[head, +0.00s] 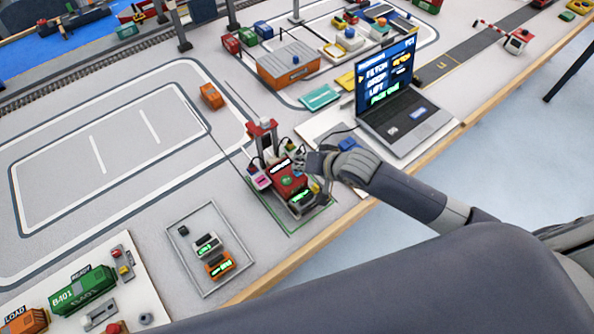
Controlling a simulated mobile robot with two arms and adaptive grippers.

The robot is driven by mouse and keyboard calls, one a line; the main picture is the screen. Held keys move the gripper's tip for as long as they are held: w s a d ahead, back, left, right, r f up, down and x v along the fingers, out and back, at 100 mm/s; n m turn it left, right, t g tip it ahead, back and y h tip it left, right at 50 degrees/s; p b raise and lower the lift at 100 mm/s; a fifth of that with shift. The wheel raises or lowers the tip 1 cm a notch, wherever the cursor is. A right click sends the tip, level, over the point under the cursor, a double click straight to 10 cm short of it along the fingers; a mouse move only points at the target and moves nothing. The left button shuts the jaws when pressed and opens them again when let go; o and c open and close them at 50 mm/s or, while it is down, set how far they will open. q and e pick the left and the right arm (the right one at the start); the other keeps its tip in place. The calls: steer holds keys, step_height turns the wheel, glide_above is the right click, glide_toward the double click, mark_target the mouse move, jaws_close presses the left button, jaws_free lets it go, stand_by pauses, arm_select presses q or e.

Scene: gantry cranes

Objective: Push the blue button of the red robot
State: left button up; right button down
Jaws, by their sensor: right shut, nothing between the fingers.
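The red robot (286,179) stands near the table's front edge, inside a green-lined rectangle. It has a red-topped mast at its back, a round green button on its body and a lit green display at its front. My right gripper (303,164) is shut and empty, at the right side of the red robot's upper part. I cannot tell whether it touches it. I cannot make out a blue button on the red robot; the gripper covers part of that side. My left gripper is not in view.
An open laptop (405,116) stands right of the gripper, with a small blue object (347,144) between them. A framed area with small devices (219,265) lies at the front left. The marked floor area (110,150) at the left is mostly clear. The table's front edge is close.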

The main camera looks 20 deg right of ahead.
steer(key=shift+f, duration=0.45)
stand_by(0.5)
steer(key=shift+r, duration=0.1)
steer(key=shift+r+p, duration=0.8)
steer(key=shift+p, duration=0.3)
step_height(320, 180, up, 6)
steer(key=p, duration=0.6)
